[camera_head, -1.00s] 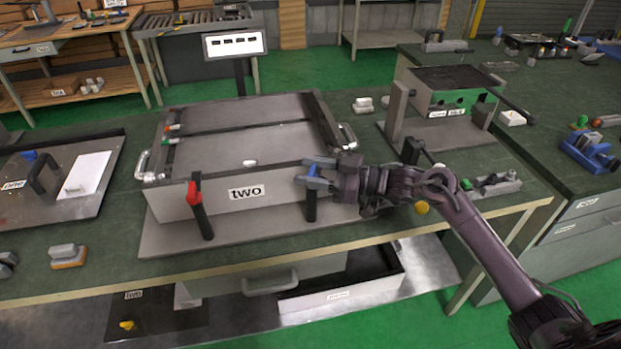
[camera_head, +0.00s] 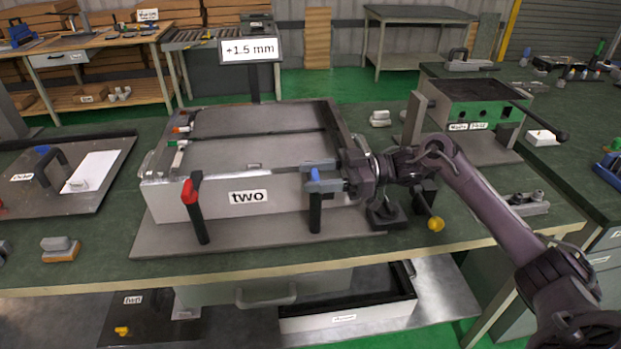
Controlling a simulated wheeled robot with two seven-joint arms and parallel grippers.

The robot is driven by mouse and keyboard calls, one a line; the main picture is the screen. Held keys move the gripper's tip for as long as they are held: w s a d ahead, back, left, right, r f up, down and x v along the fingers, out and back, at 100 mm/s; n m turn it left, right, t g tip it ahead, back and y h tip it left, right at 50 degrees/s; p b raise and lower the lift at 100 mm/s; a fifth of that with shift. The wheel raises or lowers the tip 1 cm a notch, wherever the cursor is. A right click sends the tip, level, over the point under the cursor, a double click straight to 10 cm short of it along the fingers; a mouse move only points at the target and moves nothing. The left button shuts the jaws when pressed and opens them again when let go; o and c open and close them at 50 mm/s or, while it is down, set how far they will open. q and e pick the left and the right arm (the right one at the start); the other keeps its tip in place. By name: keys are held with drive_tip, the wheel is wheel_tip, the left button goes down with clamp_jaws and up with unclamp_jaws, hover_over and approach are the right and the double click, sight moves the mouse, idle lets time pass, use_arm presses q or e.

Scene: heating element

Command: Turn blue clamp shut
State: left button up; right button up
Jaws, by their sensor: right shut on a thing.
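The blue clamp (camera_head: 315,174) stands at the front right of the box labelled "two" (camera_head: 215,207). Its black handle (camera_head: 315,215) hangs down and its blue top shows between my fingers. My right gripper (camera_head: 318,181) reaches in from the right and is shut on the blue clamp near its top. The red clamp (camera_head: 190,191) stands at the front left of the box, its black handle pointing down. My left gripper is not in view.
A display (camera_head: 250,50) behind the box reads "+1.5 mm". A black device with a yellow knob (camera_head: 435,224) stands right of the box. A green box with a lever (camera_head: 472,110) is farther right.

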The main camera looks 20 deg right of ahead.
sight(316, 175)
drive_tip(key=shift+r, duration=0.1)
drive_tip(key=o, duration=1.4)
wheel_tip(316, 175, up, 20)
drive_tip(key=shift+f+b, duration=0.1)
drive_tip(key=shift+b, duration=0.55)
